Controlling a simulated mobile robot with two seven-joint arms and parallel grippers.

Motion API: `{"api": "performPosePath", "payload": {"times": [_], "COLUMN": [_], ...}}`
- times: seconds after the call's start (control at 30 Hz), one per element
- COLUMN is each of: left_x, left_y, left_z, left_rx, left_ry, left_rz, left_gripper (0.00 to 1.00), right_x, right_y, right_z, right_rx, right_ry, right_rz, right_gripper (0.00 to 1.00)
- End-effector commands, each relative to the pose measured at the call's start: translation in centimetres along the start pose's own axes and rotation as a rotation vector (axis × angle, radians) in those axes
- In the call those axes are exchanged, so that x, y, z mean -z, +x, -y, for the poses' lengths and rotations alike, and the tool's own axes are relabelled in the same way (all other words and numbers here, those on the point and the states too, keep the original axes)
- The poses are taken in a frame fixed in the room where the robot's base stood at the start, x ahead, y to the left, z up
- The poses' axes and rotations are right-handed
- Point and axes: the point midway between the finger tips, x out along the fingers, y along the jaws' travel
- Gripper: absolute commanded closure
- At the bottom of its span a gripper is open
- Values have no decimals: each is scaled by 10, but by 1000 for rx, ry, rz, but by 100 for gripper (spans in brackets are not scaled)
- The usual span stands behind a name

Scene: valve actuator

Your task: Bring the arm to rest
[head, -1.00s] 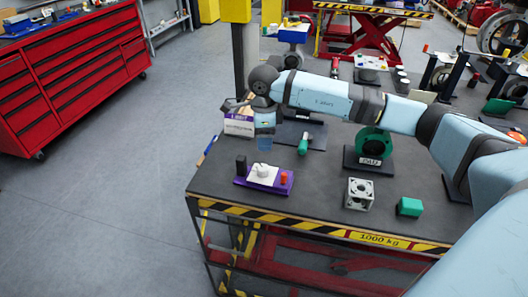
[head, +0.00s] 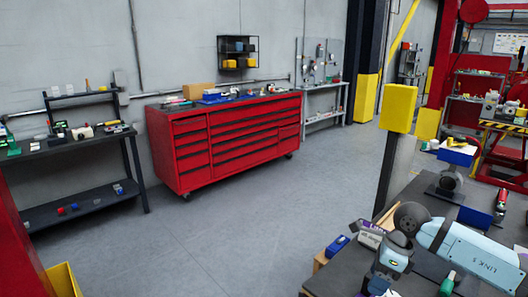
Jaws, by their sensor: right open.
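My right arm (head: 470,254), pale blue with dark grey joints, reaches in from the lower right over the dark work table (head: 330,279). Its wrist bends down at the dark round joint. My right gripper (head: 377,287) is open and points down near the table's left part, at the bottom of the view. Its fingertips are small and partly cut off, so its gap to the tabletop is hard to tell. My left gripper is not in view.
A white and purple box (head: 371,235), a blue item (head: 337,246) and a green-handled tool (head: 447,284) are close to the arm. A yellow-capped post (head: 398,108) stands behind the table. A red tool cabinet (head: 240,140) and dark shelf bench (head: 80,150) stand left. The floor between is clear.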

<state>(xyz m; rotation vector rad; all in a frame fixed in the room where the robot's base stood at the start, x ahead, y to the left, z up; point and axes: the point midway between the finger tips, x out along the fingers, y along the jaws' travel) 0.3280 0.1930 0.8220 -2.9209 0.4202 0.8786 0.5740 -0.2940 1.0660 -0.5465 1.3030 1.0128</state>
Motion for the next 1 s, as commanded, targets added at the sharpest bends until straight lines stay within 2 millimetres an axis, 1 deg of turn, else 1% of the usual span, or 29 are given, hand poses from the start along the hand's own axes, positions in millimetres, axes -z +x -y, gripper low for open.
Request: {"api": "performPosePath", "payload": {"times": [0.03,0.07,0.1,0.17,0.2,0.23,0.3,0.33,0.4,0.47,0.57,0.6,0.67,0.7,0.77,0.8,0.87,0.9,0.93,1.0], "left_x": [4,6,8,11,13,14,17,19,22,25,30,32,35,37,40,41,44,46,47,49], "left_y": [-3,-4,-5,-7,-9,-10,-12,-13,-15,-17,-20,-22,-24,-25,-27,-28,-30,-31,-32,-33], "left_z": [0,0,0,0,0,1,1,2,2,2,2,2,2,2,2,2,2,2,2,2], "left_rx": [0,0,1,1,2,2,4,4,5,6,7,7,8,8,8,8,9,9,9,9], "left_ry": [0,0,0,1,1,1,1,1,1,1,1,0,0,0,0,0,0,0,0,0], "left_rz": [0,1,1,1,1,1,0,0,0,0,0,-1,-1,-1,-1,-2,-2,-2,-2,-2], "left_gripper": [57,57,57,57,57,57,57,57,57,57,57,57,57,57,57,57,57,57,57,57], "right_x": [-18,-30,-45,-66,-79,-88,-105,-111,-120,-123,-117,-111,-97,-85,-63,-46,-18,0,14,42], "right_y": [22,32,44,55,59,61,60,59,54,51,52,55,65,73,91,104,127,142,153,176], "right_z": [-28,-44,-68,-100,-119,-132,-157,-165,-178,-182,-179,-175,-169,-165,-161,-160,-163,-168,-173,-186], "right_rx": [-104,-170,-264,-401,-491,-560,-713,-776,-920,-1035,-1205,-1264,-1343,-1388,-1442,-1470,-1494,-1501,1440,1282], "right_ry": [8,24,53,116,171,216,347,412,580,746,1062,1200,1423,1579,1824,1994,2247,2410,-2420,-2379], "right_rz": [93,163,259,399,490,556,704,765,898,1000,1146,1195,1253,1284,1314,1323,1318,1304,-1235,-1065], "right_gripper": [35,35,35,35,35,35,35,35,35,35,35,35,35,35,35,35,35,35,35,35]}}
